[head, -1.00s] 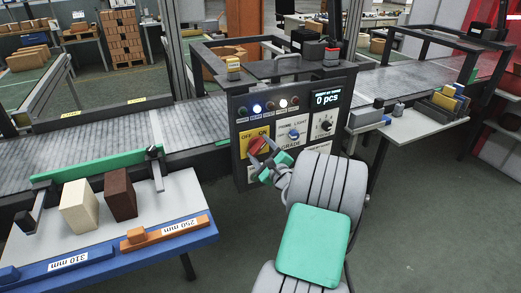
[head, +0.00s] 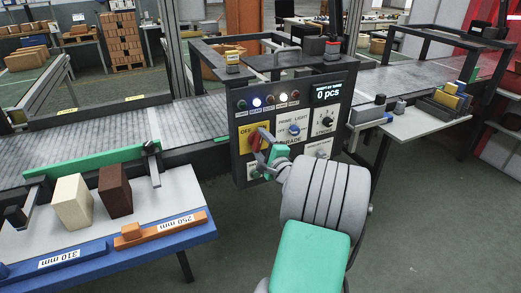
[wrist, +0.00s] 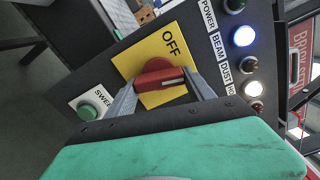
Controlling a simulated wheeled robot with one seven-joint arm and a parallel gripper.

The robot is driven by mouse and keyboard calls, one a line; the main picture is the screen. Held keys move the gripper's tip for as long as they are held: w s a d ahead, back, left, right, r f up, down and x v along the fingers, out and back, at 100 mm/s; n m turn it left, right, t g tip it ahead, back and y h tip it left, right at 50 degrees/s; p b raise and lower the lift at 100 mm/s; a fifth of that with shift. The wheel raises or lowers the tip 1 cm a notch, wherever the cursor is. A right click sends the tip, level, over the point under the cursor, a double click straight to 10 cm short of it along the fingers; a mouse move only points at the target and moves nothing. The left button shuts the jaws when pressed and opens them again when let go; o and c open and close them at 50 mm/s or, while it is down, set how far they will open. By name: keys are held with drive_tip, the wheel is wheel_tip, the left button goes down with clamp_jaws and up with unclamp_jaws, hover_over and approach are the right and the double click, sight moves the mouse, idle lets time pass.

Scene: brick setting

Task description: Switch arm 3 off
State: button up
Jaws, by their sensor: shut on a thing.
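The control panel (head: 285,120) stands at the conveyor. A red rotary switch (wrist: 158,72) sits on its yellow plate (wrist: 170,45), which reads OFF. My gripper (wrist: 160,90) is shut on the red switch, one grey finger on each side. The switch handle lies roughly crosswise between the fingers in the wrist view, with a pale mark near its right end. In the head view my gripper (head: 266,152) covers part of the plate, and the ON label is hidden.
A green button (wrist: 89,111) is near the left finger. A grading dial (head: 293,129) and a counter display (head: 327,93) are alongside. Blocks stand on the left table.

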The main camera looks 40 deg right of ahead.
drive_tip(key=n+b, duration=0.3)
drive_tip(key=shift+f+n, duration=0.15)
drive_tip(key=shift+n, duration=0.25)
drive_tip(key=n+b, duration=0.3)
drive_tip(key=b, duration=0.1)
drive_tip(key=shift+n, duration=0.3)
drive_tip(key=n+b, duration=0.3)
drive_tip(key=b, duration=0.1)
drive_tip(key=shift+r+n+b, duration=0.25)
drive_tip(key=shift+n+b, duration=0.5)
drive_tip(key=shift+n, duration=0.05)
drive_tip(key=shift+r, duration=0.1)
drive_tip(key=o, duration=1.4)
drive_tip(key=shift+s, duration=0.1)
